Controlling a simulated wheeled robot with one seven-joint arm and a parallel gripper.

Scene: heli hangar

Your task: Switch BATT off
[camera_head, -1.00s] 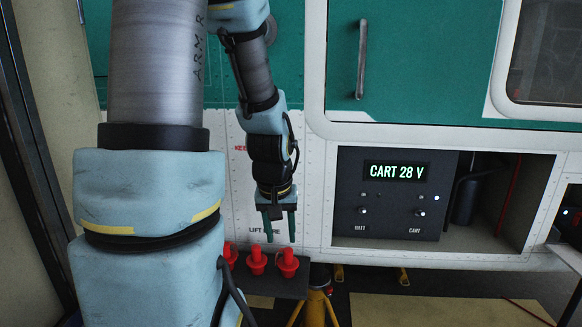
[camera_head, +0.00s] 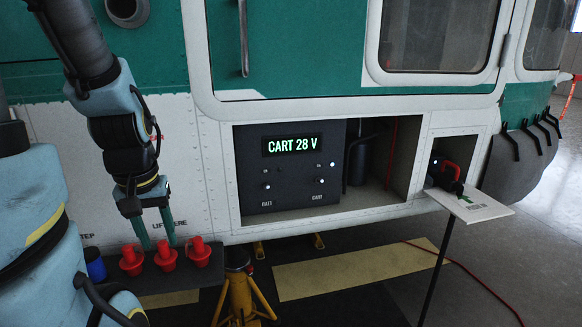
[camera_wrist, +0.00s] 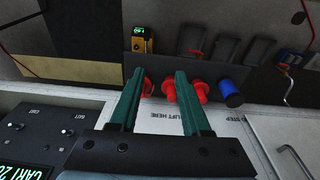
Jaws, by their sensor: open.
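The dark power panel (camera_head: 290,195) sits in a recess in the white hull, its display (camera_head: 291,145) reading CART 28 V in green. The BATT switch (camera_head: 266,186) is a small pale toggle at the panel's left; the CART switch (camera_head: 321,181) is to its right, with a lit lamp (camera_head: 332,164) above. The BATT lever's exact tilt is too small to tell. My gripper (camera_head: 160,245) is open and empty, left of and below the panel, pointing down. In the wrist view, my gripper (camera_wrist: 159,75) is over the red caps, and the BATT switch (camera_wrist: 68,131) is at left.
Several red caps (camera_head: 166,257) stand on a dark shelf under my fingers, beside a blue cap (camera_head: 95,264). A yellow stand (camera_head: 240,290) is below the hull. A small open compartment with a fold-down door (camera_head: 470,203) is right of the panel. Space before the panel is clear.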

